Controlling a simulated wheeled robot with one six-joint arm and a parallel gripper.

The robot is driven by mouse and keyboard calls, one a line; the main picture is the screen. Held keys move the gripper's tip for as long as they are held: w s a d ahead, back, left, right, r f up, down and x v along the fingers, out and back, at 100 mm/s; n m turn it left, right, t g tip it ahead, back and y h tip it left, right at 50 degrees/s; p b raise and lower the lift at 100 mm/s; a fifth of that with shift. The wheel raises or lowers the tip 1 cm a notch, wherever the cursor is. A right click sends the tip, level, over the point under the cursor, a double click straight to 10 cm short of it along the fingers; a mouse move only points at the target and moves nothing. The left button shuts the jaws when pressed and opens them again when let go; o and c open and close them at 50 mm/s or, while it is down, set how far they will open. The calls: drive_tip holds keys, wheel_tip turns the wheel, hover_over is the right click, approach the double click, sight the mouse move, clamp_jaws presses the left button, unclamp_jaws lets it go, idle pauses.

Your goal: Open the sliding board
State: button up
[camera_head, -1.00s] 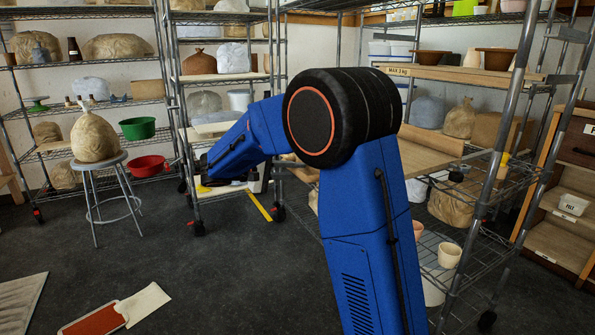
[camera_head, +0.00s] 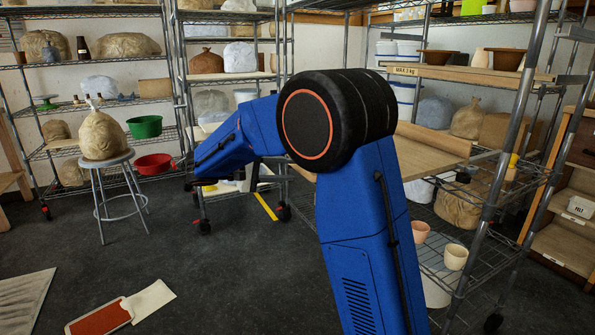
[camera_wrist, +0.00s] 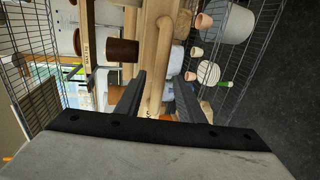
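I cannot tell which one slides. In the wrist view, turned on its side, my gripper (camera_wrist: 159,80) is open, its two dark fingers apart with nothing held.
The shelf's metal posts (camera_head: 512,110) stand close right of my arm. Pots (camera_head: 456,257) sit on its lower wire level. A stool (camera_head: 108,165) bearing a wrapped bundle stands left. A dustpan-like red and white item (camera_head: 100,318) lies on the floor. Open floor lies at middle left.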

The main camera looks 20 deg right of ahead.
drive_tip(key=v, duration=1.2)
drive_tip(key=s+d+f+y, duration=0.2)
drive_tip(key=s+d+y, duration=0.3)
drive_tip(key=s, duration=0.5)
drive_tip(key=s+d+f+y, duration=0.3)
drive_tip(key=s+d, duration=0.4)
drive_tip(key=s, duration=0.3)
drive_tip(key=s+a+f+t+y, duration=0.2)
drive_tip(key=s+f+y, duration=0.1)
drive_tip(key=s, duration=0.6)
drive_tip(key=s+a+f+t+y, duration=0.2)
drive_tip(key=s+f+y, duration=0.2)
drive_tip(key=s, duration=0.5)
wheel_tip(320, 180, down, 2)
drive_tip(key=shift+s+f+y, duration=0.15)
drive_tip(key=shift+s+y, duration=0.15)
drive_tip(key=shift+s, duration=0.05)
drive_tip(key=shift+a, duration=0.1)
idle(2.4)
